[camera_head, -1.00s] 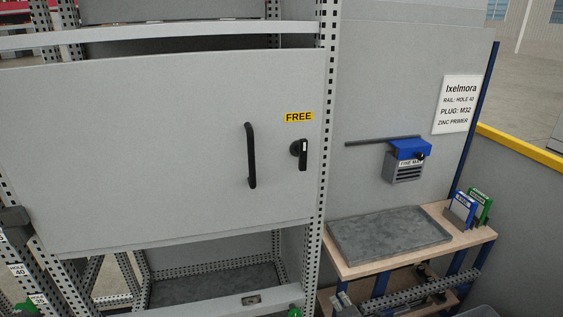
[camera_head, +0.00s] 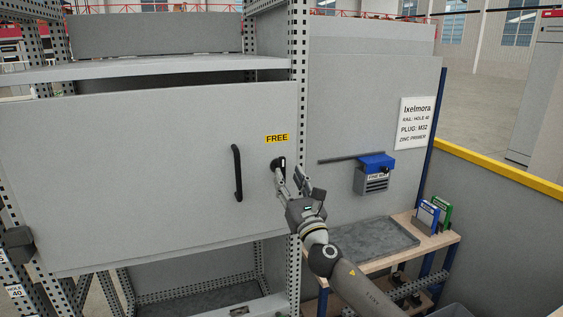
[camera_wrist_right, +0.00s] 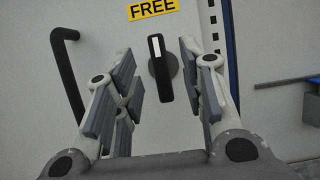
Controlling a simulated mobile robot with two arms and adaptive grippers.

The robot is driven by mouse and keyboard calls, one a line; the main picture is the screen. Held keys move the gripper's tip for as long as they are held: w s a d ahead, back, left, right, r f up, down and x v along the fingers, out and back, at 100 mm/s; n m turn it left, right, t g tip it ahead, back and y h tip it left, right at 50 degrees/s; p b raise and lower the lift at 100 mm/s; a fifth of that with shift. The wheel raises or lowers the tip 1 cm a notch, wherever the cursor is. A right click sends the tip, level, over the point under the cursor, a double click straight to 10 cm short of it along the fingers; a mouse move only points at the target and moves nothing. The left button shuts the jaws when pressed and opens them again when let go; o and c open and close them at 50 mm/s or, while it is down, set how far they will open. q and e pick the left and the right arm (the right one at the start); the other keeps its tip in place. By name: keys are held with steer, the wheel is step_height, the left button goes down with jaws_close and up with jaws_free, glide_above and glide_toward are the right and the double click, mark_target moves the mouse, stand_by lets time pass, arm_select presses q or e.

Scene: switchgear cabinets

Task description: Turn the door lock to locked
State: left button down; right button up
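The door lock is a black rotary handle (camera_wrist_right: 159,67) on a round base, with a white mark near its upper end. In the head view the lock (camera_head: 277,163) is partly covered by my right gripper (camera_head: 288,178). In the right wrist view my right gripper (camera_wrist_right: 160,85) is open, its fingers left and right of the handle, with gaps on both sides. My left gripper is not in view.
A black vertical door pull (camera_head: 237,173) is left of the lock. A perforated steel post (camera_head: 298,100) stands just right of the door. Farther right are a blue and grey box (camera_head: 374,172) on a panel and a wooden bench (camera_head: 437,240) with a grey tray.

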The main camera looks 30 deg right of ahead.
mark_target(283, 166)
steer(key=p+x, duration=0.1)
steer(key=x, duration=0.5)
steer(key=shift+a, duration=0.1)
steer(key=shift+c, duration=0.5)
jaws_close()
